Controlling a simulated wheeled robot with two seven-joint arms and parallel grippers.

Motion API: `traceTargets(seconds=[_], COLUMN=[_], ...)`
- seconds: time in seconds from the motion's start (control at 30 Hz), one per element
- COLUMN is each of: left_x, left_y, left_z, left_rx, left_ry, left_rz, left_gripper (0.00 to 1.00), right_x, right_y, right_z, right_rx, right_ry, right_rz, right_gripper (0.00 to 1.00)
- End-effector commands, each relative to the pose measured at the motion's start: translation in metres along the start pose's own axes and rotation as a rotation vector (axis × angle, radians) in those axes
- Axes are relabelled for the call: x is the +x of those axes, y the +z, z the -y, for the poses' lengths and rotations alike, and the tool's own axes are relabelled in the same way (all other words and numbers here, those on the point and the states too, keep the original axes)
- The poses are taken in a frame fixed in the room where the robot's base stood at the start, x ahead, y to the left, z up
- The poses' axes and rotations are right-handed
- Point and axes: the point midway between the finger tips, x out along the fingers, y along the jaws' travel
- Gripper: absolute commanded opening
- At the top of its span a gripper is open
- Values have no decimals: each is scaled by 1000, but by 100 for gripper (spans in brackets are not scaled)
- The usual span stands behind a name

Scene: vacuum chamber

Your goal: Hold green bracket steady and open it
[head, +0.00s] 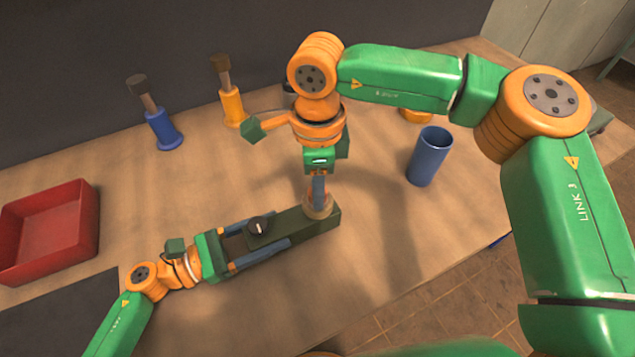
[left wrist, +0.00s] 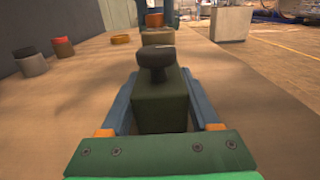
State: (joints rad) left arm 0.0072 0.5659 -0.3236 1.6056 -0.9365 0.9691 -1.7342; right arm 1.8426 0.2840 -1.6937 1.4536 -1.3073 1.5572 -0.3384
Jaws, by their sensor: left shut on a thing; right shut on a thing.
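The green bracket (head: 322,222) is a long dark green block lying on the table, with a black knob (head: 257,225) on top. A round tan cap (head: 318,207) sits on its right end. My left gripper (head: 266,238) is shut on the bracket's left part, one blue finger along each side. In the left wrist view the bracket (left wrist: 160,105) lies between the two fingers, with the knob (left wrist: 156,58) above. My right gripper (head: 319,190) points down from above, shut at the cap; its fingertips partly hide what they hold.
A red tray (head: 50,232) stands at the left. A blue bottle-like item (head: 163,130) and an orange one (head: 232,106) stand at the back. A blue cup (head: 429,156) stands right of the bracket. The table's front edge is close to the bracket.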

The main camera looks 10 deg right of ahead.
Motion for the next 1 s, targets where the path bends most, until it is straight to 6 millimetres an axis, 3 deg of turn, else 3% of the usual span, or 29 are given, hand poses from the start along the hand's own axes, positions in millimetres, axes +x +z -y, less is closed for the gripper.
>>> traceTargets(seconds=[1.0], left_x=[0], left_y=[0], left_z=[0], left_rx=[-1], left_ry=[0], left_rz=[1], left_gripper=[0], right_x=[-22], right_y=[0], right_z=[0], right_rx=[-1], right_ry=[0], right_rz=[0], right_gripper=[0])
